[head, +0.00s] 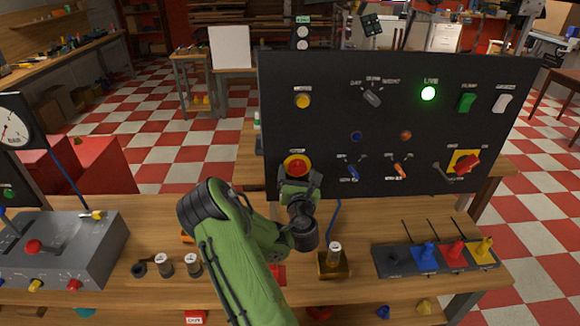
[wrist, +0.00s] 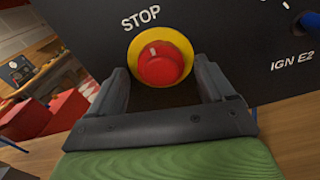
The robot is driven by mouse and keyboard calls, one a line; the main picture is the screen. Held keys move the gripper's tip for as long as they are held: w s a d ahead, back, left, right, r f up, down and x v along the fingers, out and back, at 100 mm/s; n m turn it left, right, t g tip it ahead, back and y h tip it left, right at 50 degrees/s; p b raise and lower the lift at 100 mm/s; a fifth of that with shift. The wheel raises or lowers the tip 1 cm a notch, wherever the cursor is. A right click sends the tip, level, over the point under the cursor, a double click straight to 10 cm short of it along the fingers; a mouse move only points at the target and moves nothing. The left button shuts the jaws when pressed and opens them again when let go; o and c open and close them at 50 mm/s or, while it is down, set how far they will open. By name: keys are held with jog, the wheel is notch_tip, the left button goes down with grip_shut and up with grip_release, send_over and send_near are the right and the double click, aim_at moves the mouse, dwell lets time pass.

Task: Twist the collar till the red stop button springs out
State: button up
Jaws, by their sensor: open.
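The red stop button (head: 296,166) sits on a yellow round plate at the lower left of the black upright panel (head: 330,125). In the wrist view the red button (wrist: 161,66) shows a pale line on its face, with the yellow ring (wrist: 160,37) around it and "STOP" above left. Its depth against the ring is hard to tell. My gripper (wrist: 165,82) is open, with one finger on each side of the button's lower part. I cannot tell whether the fingers touch it. In the head view my gripper (head: 298,185) is just below and in front of the button, partly hidden by my wrist.
The panel carries a lit green lamp (head: 428,93), a yellow button (head: 302,101), rocker switches, toggles and a red rotary switch (head: 466,164). A grey lever box (head: 60,250) stands left on the wooden bench. A tray of coloured pieces (head: 436,258) lies right.

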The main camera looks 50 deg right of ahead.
jog(key=shift+d, duration=0.1)
jog(key=shift+s+r, duration=0.15)
jog(key=shift+r, duration=0.05)
jog(key=shift+c, duration=0.5)
jog(key=c, duration=1)
jog(key=shift+o, duration=0.2)
jog(key=shift+m, duration=0.4)
jog(key=m, duration=0.3)
jog(key=shift+m, duration=1.6)
jog(key=shift+f, duration=0.1)
